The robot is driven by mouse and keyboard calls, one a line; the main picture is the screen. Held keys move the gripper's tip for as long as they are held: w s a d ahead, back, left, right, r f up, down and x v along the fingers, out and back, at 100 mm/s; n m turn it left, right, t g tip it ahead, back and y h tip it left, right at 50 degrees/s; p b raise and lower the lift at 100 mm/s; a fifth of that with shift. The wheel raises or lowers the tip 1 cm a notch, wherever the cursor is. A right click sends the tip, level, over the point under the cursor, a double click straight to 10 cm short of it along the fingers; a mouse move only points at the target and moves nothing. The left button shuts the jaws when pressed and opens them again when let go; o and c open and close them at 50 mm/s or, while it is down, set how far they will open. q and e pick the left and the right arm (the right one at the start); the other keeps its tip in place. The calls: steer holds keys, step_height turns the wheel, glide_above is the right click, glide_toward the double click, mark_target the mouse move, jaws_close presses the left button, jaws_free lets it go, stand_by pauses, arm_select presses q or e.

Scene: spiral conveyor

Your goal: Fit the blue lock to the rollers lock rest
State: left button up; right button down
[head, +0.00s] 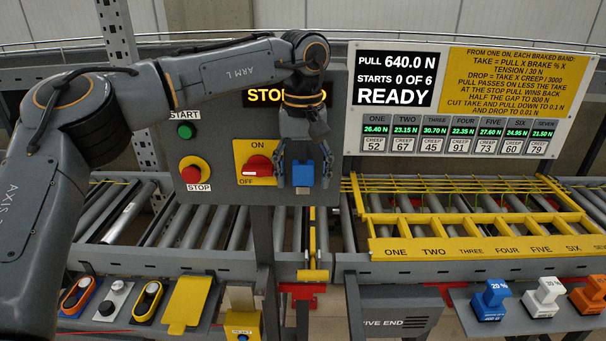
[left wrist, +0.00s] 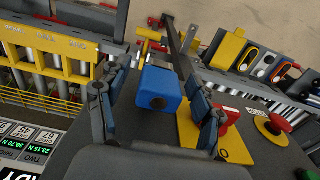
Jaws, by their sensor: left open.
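A blue block (head: 303,174), which looks like the blue lock, is at the grey control panel, right of the ON/OFF plate. My left gripper (head: 304,180) points down in front of the panel. Its fingers are open on either side of the block, with gaps showing on both sides in the left wrist view (left wrist: 155,105). I cannot tell what holds the block from behind. No place marked as the rollers lock rest can be made out. My right gripper is not in view.
The panel carries a red ON/OFF knob (head: 258,167), a red STOP button (head: 193,171) and a green START button (head: 186,131), all left of the block. Weights (head: 490,302) and a shelf of parts (head: 182,305) stand in front.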

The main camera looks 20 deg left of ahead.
arm_select(q)
steer(key=shift+f, duration=0.45)
steer(key=shift+r, duration=0.1)
jaws_close()
